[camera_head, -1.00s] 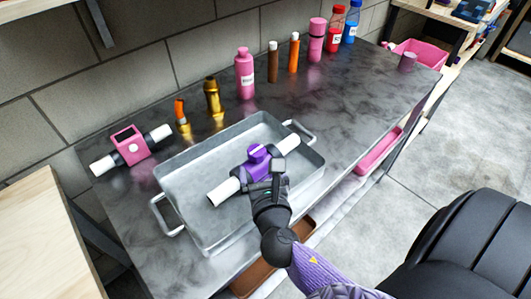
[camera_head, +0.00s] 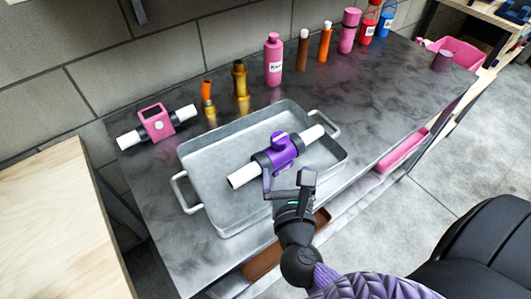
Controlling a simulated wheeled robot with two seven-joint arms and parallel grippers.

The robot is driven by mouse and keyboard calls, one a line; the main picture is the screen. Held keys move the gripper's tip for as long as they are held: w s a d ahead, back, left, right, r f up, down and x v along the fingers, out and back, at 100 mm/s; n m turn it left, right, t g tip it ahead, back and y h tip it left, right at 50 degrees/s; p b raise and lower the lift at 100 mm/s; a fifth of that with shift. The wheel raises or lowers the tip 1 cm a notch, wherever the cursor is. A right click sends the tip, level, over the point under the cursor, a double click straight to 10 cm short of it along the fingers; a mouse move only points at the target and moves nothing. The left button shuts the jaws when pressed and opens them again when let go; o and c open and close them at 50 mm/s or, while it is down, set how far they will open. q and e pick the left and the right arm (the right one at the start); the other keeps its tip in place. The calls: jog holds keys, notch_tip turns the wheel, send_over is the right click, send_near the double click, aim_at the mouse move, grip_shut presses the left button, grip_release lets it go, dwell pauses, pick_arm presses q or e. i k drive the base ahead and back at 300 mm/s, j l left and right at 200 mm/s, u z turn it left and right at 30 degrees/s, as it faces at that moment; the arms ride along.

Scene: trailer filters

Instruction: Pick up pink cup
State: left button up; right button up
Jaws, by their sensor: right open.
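My right gripper (camera_head: 287,178) is open and empty at the front rim of the metal tray, far from the cup. A purple filter (camera_head: 283,150) with white pipe ends lies across the tray, just beyond the gripper's fingers. My left gripper is not in view.
The metal tray (camera_head: 200,150) has side handles. A pink filter (camera_head: 157,122) lies to its left. Several bottles, including a pink bottle (camera_head: 273,62), line the back. A pink bin (camera_head: 462,52) is beyond the right end. The table right of the tray is clear.

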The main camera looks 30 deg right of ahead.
aim_at(447, 51)
jog(key=z, duration=2.15)
